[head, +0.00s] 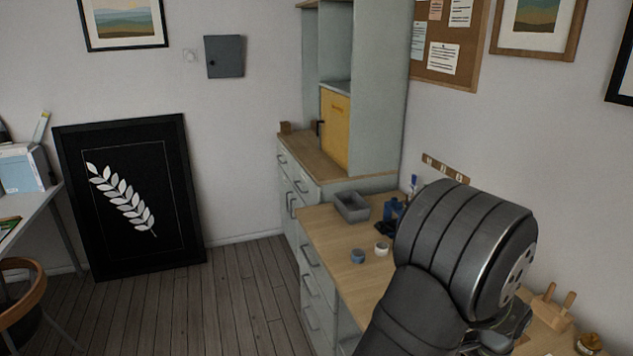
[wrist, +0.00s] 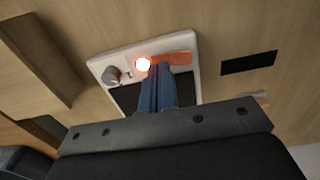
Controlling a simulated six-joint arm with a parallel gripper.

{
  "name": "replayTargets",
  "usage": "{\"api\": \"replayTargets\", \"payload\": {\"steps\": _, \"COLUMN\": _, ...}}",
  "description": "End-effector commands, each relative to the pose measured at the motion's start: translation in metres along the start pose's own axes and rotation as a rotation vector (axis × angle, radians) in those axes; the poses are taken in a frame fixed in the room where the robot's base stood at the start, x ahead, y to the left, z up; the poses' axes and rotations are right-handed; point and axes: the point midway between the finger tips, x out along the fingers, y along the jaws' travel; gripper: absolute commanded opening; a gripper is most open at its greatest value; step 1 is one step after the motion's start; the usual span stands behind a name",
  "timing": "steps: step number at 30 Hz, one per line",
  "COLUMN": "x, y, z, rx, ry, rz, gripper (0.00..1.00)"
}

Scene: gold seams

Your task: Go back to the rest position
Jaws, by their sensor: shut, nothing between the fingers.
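My gripper (wrist: 157,72) shows in the wrist view, its two blue fingers shut together with nothing between them. Its fingertips overlap a white device with a grey knob (wrist: 111,75), a glowing red-white light (wrist: 143,64), an orange strip (wrist: 172,58) and a dark panel (wrist: 127,97). I cannot tell whether the fingertips touch the device or stay above it. In the head view my dark arm fills the right foreground over the wooden worktop, and my gripper is hidden there.
On the worktop (head: 325,225) stand a grey bin (head: 352,206), a blue tape roll (head: 358,256) and a pale roll (head: 381,249). Wooden-handled things (head: 552,306) lie right of my arm. In the wrist view, a wooden ledge (wrist: 40,60) is at left and a black strip (wrist: 249,62) at right.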

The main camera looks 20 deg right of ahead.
Motion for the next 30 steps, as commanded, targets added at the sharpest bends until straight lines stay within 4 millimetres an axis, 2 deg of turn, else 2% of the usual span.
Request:
{"api": "replayTargets", "payload": {"steps": 1, "x": 0.012, "y": 0.0, "z": 0.001, "rx": 0.0, "ry": -0.005, "rz": 0.002, "gripper": 0.0}}
{"api": "replayTargets", "payload": {"steps": 2, "x": 0.011, "y": 0.0, "z": 0.0, "rx": 0.0, "ry": 0.0, "rz": 0.0, "gripper": 0.0}}
{"api": "replayTargets", "payload": {"steps": 3, "x": -0.003, "y": 0.0, "z": -0.001, "rx": 0.0, "ry": 0.006, "rz": -0.002, "gripper": 0.0}}
{"api": "replayTargets", "payload": {"steps": 14, "x": -0.076, "y": 0.0, "z": -0.001, "rx": 0.0, "ry": 0.005, "rz": -0.001, "gripper": 0.0}}
{"api": "replayTargets", "payload": {"steps": 30, "x": -0.172, "y": -0.049, "z": -0.005, "rx": -0.017, "ry": -0.006, "rz": 0.129, "gripper": 0.0}}
